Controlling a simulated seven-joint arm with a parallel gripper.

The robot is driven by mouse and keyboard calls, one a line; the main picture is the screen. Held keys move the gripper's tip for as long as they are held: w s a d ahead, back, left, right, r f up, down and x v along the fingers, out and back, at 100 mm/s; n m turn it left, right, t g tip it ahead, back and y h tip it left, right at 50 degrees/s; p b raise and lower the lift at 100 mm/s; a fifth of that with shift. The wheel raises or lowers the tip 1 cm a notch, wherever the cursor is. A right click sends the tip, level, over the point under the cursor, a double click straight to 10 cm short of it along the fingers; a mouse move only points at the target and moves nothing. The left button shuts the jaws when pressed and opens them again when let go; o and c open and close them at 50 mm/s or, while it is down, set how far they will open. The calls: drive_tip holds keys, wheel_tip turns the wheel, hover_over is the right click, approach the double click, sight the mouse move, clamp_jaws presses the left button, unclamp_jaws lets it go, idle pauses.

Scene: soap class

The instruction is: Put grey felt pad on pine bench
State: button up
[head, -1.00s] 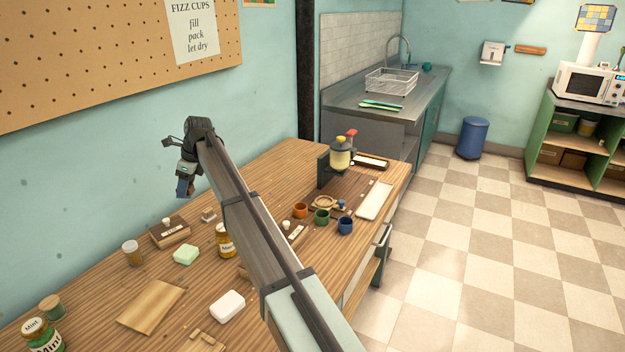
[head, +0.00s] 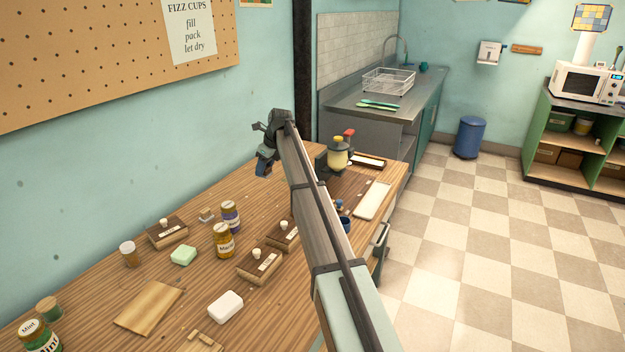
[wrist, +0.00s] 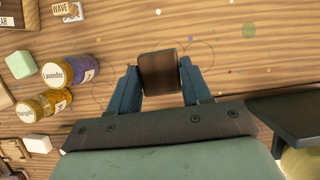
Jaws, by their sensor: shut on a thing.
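My gripper (head: 264,164) is raised above the far left part of the wood-grained bench (head: 95,285), near the wall. In the wrist view its blue fingers (wrist: 160,84) are shut on a small dark brown block (wrist: 160,70) with a dark edge. The bench top shows beyond it, and the block appears to be held above it. I cannot tell whether this block is the grey felt pad. No grey felt pad is clearly seen lying on the bench. My arm hides part of the bench's right side.
A lavender jar (head: 230,217), a marigold jar (head: 223,241), a green soap (head: 183,256), a white soap (head: 225,306) and several wooden boxes stand on the bench. Bare bench lies between the jars and the wall.

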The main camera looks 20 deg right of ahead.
drive_tip(key=shift+f, duration=6.35)
drive_tip(key=shift+f, duration=0.1)
drive_tip(key=o, duration=1.1)
drive_tip(key=shift+c, duration=0.2)
drive_tip(key=v, duration=1.2)
